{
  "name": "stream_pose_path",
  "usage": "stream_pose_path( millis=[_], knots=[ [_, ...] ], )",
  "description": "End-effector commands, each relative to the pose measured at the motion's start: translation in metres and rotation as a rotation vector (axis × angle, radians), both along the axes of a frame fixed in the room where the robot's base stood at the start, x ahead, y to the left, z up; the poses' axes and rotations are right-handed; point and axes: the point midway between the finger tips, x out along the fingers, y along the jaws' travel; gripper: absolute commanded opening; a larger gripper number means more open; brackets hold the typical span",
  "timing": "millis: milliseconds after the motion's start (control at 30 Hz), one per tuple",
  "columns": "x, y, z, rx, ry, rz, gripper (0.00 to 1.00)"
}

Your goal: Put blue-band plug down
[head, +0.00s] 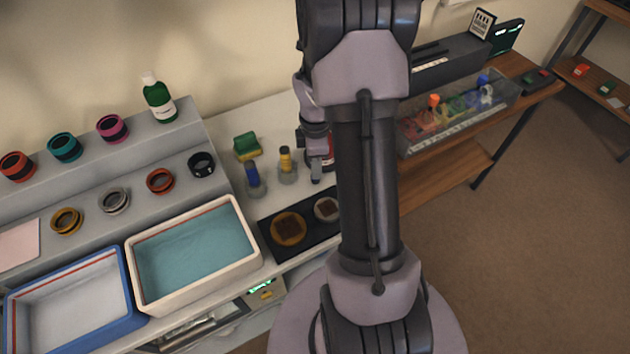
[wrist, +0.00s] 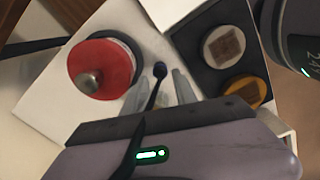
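In the wrist view, a slim dark piece with a bluish-black rounded tip (wrist: 160,70) stands between the two grey fingers of my gripper (wrist: 158,88). It may be the blue-band plug, but its band is not clear. The fingers look apart, and I cannot tell whether they touch this piece. In the head view, my gripper (head: 319,158) is low over the white bench, partly hidden by my arm. To its left, a blue-banded piece (head: 252,174) stands upright on a grey base, beside a yellow-banded one (head: 286,158).
A red dome with a metal knob (wrist: 102,68) stands close to my gripper. A black tray (head: 270,240) holds two discs. A green block (head: 246,146) and a cream-rimmed bin (head: 140,300) are further left. Lens rings stand on grey steps (head: 130,180).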

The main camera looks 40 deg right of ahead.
Motion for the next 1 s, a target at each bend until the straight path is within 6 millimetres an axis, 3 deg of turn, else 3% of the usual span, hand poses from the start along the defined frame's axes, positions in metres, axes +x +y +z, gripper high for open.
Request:
stream_pose_path(
  millis=[100, 200, 367, 533, 567, 867, 1000],
  knots=[
    [0.0, 0.001, -0.032, 0.002, 0.002, -0.001, 0.34],
    [0.0, 0.001, -0.042, 0.001, 0.002, -0.001, 0.34],
    [0.0, 0.001, -0.039, 0.001, 0.001, -0.001, 0.34],
    [0.0, 0.001, -0.039, 0.001, 0.001, -0.001, 0.02],
    [0.0, 0.001, -0.039, 0.001, 0.001, -0.001, 0.0],
    [0.0, 0.001, -0.034, 0.001, 0.001, -0.001, 0.0],
    [0.001, 0.001, 0.001, -0.001, -0.002, -0.001, 0.0]
  ],
)
